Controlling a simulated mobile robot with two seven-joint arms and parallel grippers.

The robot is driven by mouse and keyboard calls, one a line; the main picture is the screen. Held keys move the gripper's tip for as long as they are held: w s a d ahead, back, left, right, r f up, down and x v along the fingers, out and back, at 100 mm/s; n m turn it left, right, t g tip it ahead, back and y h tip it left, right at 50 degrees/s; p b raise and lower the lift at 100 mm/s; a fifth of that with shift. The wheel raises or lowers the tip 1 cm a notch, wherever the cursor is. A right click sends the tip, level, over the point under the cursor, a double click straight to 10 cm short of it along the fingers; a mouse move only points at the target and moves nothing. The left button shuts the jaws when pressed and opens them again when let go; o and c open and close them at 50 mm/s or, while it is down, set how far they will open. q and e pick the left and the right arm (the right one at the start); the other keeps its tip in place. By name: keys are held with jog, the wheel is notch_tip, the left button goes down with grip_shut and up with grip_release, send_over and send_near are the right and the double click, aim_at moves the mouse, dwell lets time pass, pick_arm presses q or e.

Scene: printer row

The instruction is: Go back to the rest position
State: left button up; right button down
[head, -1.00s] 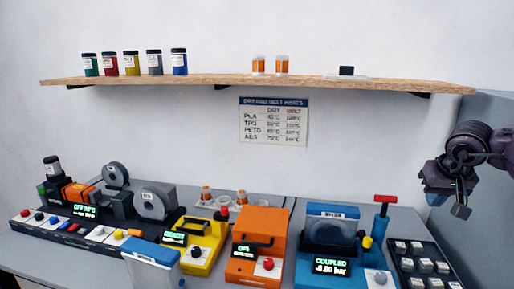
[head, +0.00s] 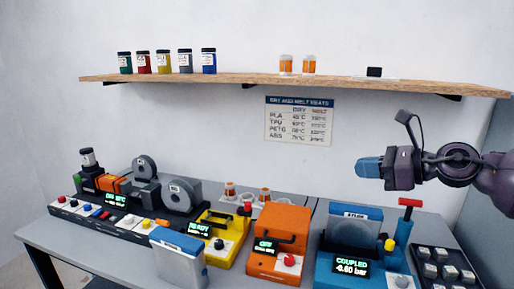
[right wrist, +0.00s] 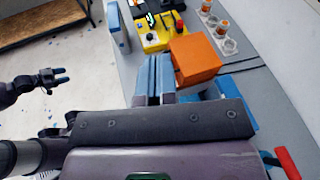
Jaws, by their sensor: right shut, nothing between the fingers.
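My right gripper (head: 368,167) is at the right of the head view, raised in front of the wall above the blue machine. It points left, with its blue fingers together and nothing between them. In the right wrist view its two blue fingers (right wrist: 153,78) lie side by side, with the bench beyond. My left gripper (right wrist: 50,80) shows small at the left edge of the right wrist view, out over the floor and away from the bench. Whether its fingers are parted is too small to tell. It is not in the head view.
The grey bench (head: 55,233) carries a yellow machine (head: 222,247), an orange box (head: 284,228), a blue machine (head: 345,272) with a red-handled lever (head: 409,203), and a dark button tray (head: 440,272). A wooden shelf (head: 250,83) with jars runs along the wall.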

jog(key=a+f+m+t+h, duration=0.15)
jog(key=f+m+t, duration=0.3)
jog(key=m, duration=0.75)
jog(key=a+f+m+t+y, duration=0.1)
jog(key=a+f+m+t, duration=0.15)
jog(key=f+m, duration=0.7)
jog(key=s+d+f+m+h, duration=0.2)
jog(key=s+f+m+h, duration=0.1)
jog(key=f+m, duration=0.3)
jog(key=s+d+f+m+h, duration=0.2)
jog(key=s+f+m+h, duration=0.1)
jog(key=s+f+m, duration=0.3)
jog(key=s+d+f+m+h, duration=0.2)
jog(key=s+f+m+h, duration=0.1)
jog(key=f+m, duration=0.5)
jog(key=shift+s+f+m+g, duration=0.25)
jog(key=shift+s+m+g, duration=0.15)
jog(key=shift+s+m, duration=0.5)
jog(key=s+d+f+m+g+h, duration=0.1)
jog(key=s+f+m+g+h, duration=0.1)
jog(key=s+f, duration=0.8)
jog(key=s+m+h, duration=0.1)
jog(key=s+m, duration=0.1)
jog(key=s, duration=0.2)
jog(key=shift+s+d+f+g, duration=0.15)
jog(key=shift+d+f+g, duration=0.1)
jog(key=shift+d+g, duration=0.15)
